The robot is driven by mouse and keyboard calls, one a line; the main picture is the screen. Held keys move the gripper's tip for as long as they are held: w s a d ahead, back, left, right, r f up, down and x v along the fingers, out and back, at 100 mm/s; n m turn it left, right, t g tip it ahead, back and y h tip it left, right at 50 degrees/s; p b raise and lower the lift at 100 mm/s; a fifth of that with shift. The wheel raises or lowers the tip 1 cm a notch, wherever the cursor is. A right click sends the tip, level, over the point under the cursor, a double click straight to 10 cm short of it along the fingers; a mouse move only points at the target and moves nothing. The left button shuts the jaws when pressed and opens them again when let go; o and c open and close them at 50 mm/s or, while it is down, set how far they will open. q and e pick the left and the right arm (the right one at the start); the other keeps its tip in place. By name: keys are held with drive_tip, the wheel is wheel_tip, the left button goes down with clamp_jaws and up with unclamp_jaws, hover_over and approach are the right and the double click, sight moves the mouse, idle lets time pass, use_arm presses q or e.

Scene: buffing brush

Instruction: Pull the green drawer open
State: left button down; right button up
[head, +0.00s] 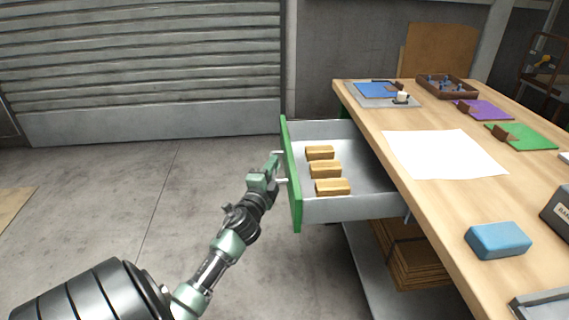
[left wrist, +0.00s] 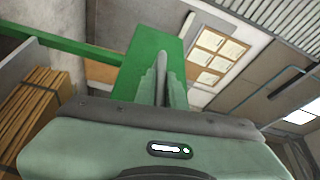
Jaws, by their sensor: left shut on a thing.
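The green drawer (head: 292,178) stands pulled out from under the wooden workbench. Its green front faces left in the head view, and its grey tray holds 3 tan wooden blocks (head: 325,169). My left gripper (head: 279,168) is at the outer side of the green front, shut on the drawer's handle. In the left wrist view the green front (left wrist: 150,55) rises right before my left gripper's fingers (left wrist: 162,85). The handle itself is mostly hidden by the fingers. My right gripper is in neither view.
The workbench (head: 400,200) carries a white sheet (head: 443,153), a blue block (head: 498,240), coloured mats and a brown tray (head: 446,87). A lower shelf with stacked cardboard (head: 410,255) is beneath. The concrete floor (head: 120,210) left of the drawer is clear.

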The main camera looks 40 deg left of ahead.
use_arm(q)
drive_tip(key=shift+s+a+f, duration=0.15)
drive_tip(key=shift+s, duration=0.05)
drive_tip(key=c, duration=1.5)
unclamp_jaws()
drive_tip(key=shift+s, duration=0.1)
drive_tip(key=v, duration=0.7)
drive_tip(key=shift+s+d+p, duration=0.2)
drive_tip(key=shift+s+p, duration=0.1)
drive_tip(key=shift+p, duration=0.05)
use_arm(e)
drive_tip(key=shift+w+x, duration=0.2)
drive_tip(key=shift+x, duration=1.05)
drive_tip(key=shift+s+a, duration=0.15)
